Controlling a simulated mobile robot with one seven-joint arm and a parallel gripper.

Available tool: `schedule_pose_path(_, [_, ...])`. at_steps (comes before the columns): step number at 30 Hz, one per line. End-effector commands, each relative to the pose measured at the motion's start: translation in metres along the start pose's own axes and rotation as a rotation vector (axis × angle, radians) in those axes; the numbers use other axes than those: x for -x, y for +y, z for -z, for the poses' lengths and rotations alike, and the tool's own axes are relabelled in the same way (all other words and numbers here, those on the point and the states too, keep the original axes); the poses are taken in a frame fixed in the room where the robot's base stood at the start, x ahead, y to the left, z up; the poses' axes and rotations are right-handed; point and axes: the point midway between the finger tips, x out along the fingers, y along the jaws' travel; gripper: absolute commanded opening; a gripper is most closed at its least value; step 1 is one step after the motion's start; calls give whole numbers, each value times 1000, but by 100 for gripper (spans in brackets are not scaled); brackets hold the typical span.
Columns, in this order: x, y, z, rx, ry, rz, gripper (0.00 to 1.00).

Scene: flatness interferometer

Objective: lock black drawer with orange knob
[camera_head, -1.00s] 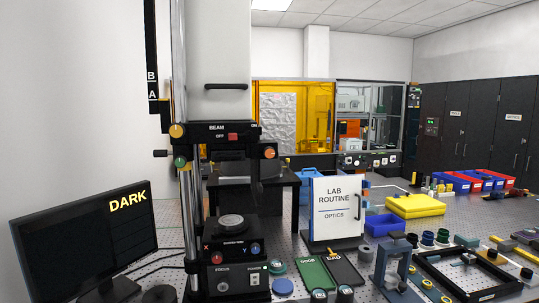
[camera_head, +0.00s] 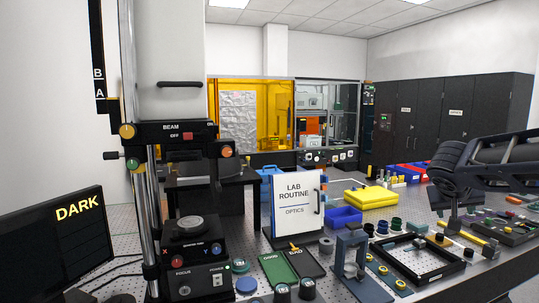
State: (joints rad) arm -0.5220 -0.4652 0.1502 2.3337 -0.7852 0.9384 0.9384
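An orange knob (camera_head: 227,151) sits on the right side of the black unit (camera_head: 178,138) marked BEAM, on the tall instrument at left. The unit looks like the black drawer's housing. I cannot tell a separate drawer front or whether it is locked. My dark arm enters from the right edge. Its end, my gripper (camera_head: 455,220), hangs over the right part of the bench, far from the knob and touching nothing I can make out. Its fingers are too small and dark to read.
A yellow knob (camera_head: 127,131) and a green knob (camera_head: 132,166) are on the instrument's left post. A monitor (camera_head: 55,245) reads DARK. A white LAB ROUTINE board (camera_head: 296,200), a blue clamp stand (camera_head: 352,265), and a black frame (camera_head: 420,260) stand between my arm and the instrument.

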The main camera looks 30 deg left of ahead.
Motion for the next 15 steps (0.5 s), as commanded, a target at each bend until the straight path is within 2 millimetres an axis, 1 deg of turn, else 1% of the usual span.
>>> schedule_pose_path(1, [7,-19,12,12,47,10,52])
schedule_pose_path(5, [29,-65,38,14,171,40,52])
schedule_pose_path(7, [43,-92,51,11,240,68,52])
schedule_pose_path(11, [77,-145,68,1,367,143,52])
schedule_pose_path(12, [88,-162,72,-2,404,171,52])
schedule_pose_path(14, [108,-188,76,-10,459,219,52])
schedule_pose_path(15, [122,-205,78,-15,495,255,52])
